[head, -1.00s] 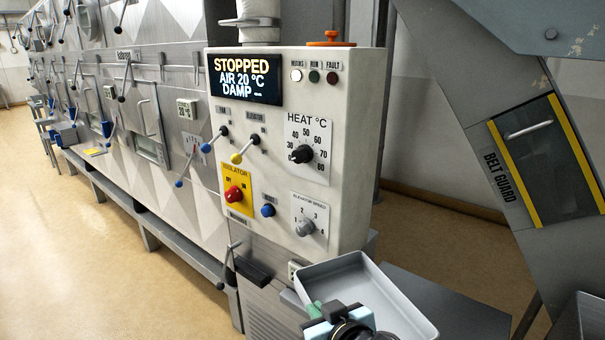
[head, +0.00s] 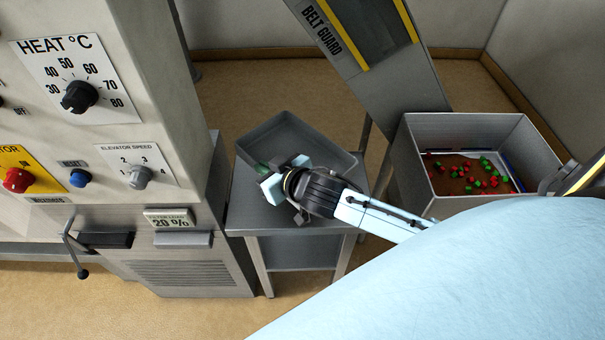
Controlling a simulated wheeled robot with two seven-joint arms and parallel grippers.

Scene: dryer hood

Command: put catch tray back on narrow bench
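The catch tray (head: 328,145) is a shallow, empty grey metal tray, turned at an angle over the narrow bench (head: 245,215). The fingers hide part of the grip. I cannot tell whether the tray's underside touches the bench top. The bench is a small grey metal table with a lower shelf, and its front left part is bare. My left gripper is not in view.
The control cabinet (head: 120,120) stands close left of the bench, with knobs and a lever (head: 75,255). A grey bin (head: 480,133) with red and green bits stands to the right. The belt guard chute (head: 380,60) slopes behind.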

